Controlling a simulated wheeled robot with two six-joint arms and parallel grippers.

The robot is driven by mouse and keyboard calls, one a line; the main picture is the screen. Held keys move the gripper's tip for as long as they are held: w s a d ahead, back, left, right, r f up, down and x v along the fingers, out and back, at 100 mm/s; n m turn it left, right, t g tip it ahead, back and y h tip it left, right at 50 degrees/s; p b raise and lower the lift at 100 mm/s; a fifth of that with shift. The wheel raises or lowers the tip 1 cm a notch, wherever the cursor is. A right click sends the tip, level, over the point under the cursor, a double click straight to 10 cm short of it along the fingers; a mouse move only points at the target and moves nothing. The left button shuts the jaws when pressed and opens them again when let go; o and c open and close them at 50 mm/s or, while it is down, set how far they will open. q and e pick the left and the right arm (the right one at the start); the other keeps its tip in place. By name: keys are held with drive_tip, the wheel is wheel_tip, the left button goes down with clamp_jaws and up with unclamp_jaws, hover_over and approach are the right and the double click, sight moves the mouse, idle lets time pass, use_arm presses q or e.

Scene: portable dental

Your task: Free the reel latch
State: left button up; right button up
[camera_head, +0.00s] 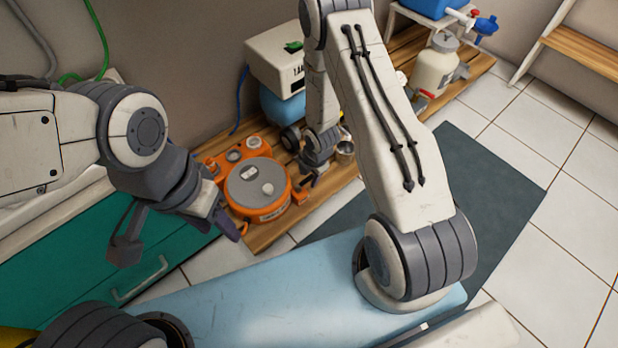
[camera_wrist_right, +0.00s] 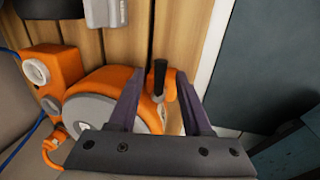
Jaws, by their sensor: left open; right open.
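The orange reel unit (camera_head: 280,208) with a grey round face (camera_head: 255,184) sits on a wooden board in the head view. It also shows in the right wrist view (camera_wrist_right: 105,80). A dark upright lever (camera_wrist_right: 160,76), perhaps the reel latch, rises at its right side there, beside a small orange tab. My right gripper (camera_wrist_right: 162,100) is open, and the lever appears between its two fingers; I cannot tell whether they touch it. In the head view the right gripper (camera_head: 314,176) is at the reel's right edge. My left gripper (camera_head: 180,240) is open and empty, left of the reel.
A white box on a blue container (camera_head: 283,106) stands behind the reel. A cream canister (camera_head: 434,70) stands at the back right. A pale blue padded surface (camera_head: 265,295) spans the front. A teal drawer front (camera_head: 90,270) is at left. Dark mat (camera_head: 490,175) lies right.

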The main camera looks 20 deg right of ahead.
drive_tip(key=shift+c, duration=0.3)
clamp_jaws()
drive_tip(key=shift+s, duration=0.1)
drive_tip(key=shift+s+m, duration=0.25)
drive_tip(key=shift+m, duration=0.65)
drive_tip(key=shift+s+a+m+g+h+p, duration=0.2)
drive_tip(key=shift+s+a+m+h+p, duration=0.4)
drive_tip(key=shift+m+p, duration=1.8)
drive_tip(key=shift+s+a+m+g+h+p, duration=0.2)
drive_tip(key=shift+s+a+m+h+p, duration=0.4)
drive_tip(key=shift+m+p, duration=1.85)
drive_tip(key=shift+s+a+m+g+h+p, duration=0.25)
drive_tip(key=shift+s+m+p, duration=0.9)
drive_tip(key=shift+m, duration=2.1)
drive_tip(key=shift+w+a+p, duration=0.1)
drive_tip(key=shift+w+p, duration=0.25)
